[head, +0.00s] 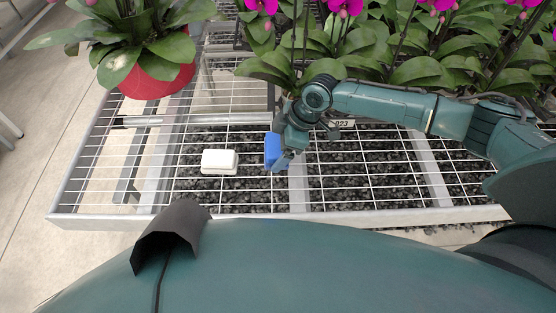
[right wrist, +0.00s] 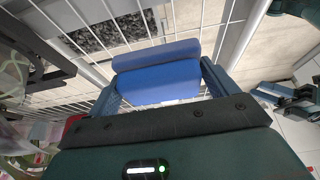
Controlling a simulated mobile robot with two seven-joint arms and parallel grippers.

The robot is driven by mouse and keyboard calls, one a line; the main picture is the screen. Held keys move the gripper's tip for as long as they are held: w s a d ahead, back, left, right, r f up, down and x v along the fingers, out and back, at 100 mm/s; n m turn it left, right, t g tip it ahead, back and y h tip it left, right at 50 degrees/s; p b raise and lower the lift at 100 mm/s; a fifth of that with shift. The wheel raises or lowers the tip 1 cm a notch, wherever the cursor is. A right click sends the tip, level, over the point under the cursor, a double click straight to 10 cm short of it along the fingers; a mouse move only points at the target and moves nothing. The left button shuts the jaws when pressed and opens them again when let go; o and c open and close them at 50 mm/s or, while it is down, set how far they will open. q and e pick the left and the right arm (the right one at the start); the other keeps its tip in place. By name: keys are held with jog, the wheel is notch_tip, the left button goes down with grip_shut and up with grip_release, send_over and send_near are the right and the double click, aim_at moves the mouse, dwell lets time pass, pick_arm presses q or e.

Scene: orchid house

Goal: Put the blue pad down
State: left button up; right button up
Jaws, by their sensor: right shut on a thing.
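The blue pad (head: 272,150) is held in my right gripper (head: 284,158) over the wire-grid bench (head: 360,200) in the head view. In the right wrist view the blue pad (right wrist: 158,80) sits between the two fingers of the right gripper (right wrist: 160,84). I cannot tell whether the pad touches the grid. A white block (head: 219,162) lies on the grid to the left of the pad, with a gap between them.
A red pot (head: 158,80) with a broad-leaved plant stands at the back left. Orchids (head: 420,70) with magenta flowers fill the back right. A small label (head: 342,124) is by the arm. The grid in front is clear, up to the bench's front rail (head: 250,219).

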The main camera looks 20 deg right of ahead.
jog(key=shift+f, duration=2.7)
jog(key=shift+f, duration=0.1)
jog(key=o, duration=0.9)
jog(key=shift+c, duration=0.2)
jog(key=v, duration=1.2)
